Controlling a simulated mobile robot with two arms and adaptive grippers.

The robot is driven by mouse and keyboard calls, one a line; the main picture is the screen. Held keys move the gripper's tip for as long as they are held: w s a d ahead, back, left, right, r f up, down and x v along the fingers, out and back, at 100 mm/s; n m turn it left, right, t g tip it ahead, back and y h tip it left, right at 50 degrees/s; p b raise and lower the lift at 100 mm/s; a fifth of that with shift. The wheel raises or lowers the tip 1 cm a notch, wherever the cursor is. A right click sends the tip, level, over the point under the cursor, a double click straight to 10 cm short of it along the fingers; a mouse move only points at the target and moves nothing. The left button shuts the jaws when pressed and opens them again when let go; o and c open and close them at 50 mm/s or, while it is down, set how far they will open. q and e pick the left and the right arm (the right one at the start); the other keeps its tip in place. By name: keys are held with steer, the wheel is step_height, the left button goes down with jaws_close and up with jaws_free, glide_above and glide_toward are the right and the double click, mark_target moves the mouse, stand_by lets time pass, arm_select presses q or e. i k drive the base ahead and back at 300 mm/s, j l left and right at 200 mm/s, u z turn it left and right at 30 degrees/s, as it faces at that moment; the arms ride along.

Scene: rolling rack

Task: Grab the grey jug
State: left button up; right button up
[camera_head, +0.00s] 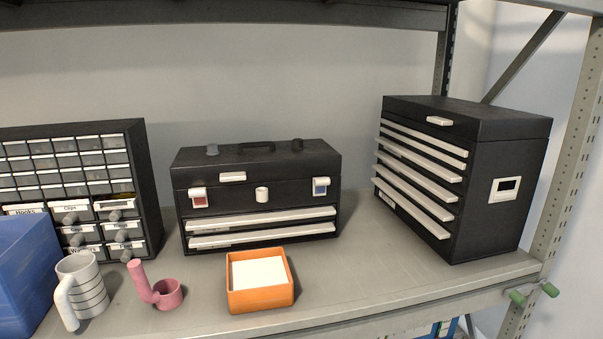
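The grey jug (91,288) stands upright on the shelf near the front left. It is a ringed, mug-like vessel, and its pale handle (65,300) is on its left, front side. The blue bin is close to its left, and a pink cup with a long handle is to its right. Neither of my grippers shows in the head view, and nothing is seen touching the jug.
The blue bin (22,275), pink cup (168,294) and orange box (260,296) stand along the shelf (400,280). Behind are a drawer organizer (150,190), black toolbox (255,165) and drawer chest (490,215). Green-ended pieces (517,297) stick out at the right post.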

mark_target(81, 293)
steer(key=u, duration=1.3)
